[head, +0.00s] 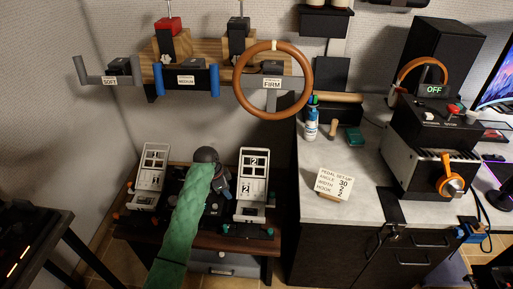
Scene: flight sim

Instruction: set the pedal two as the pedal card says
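Pedal two (252,172) is an upright, slightly tilted pale plate marked 2 on the right of the low dark pedal stand (150,232). A similar plate, pedal one (153,168), is on the left. My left gripper (223,190), on the green-sleeved arm, is between the plates, close to the left edge of pedal two. I cannot tell whether it touches it. Its fingers are small and dark, so their opening is unclear. The pedal card (334,186) stands on the grey counter; it shows "PEDAL SET UP" and an angle of 30, with smaller lines below hard to read. My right gripper is out of view.
Above hang yokes labelled soft (110,76) and medium (187,80), and a brown wheel labelled firm (237,96). The counter (312,206) holds a blue bottle (311,124) and a black-and-silver lever unit (425,145). A dark table edge is at the lower left.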

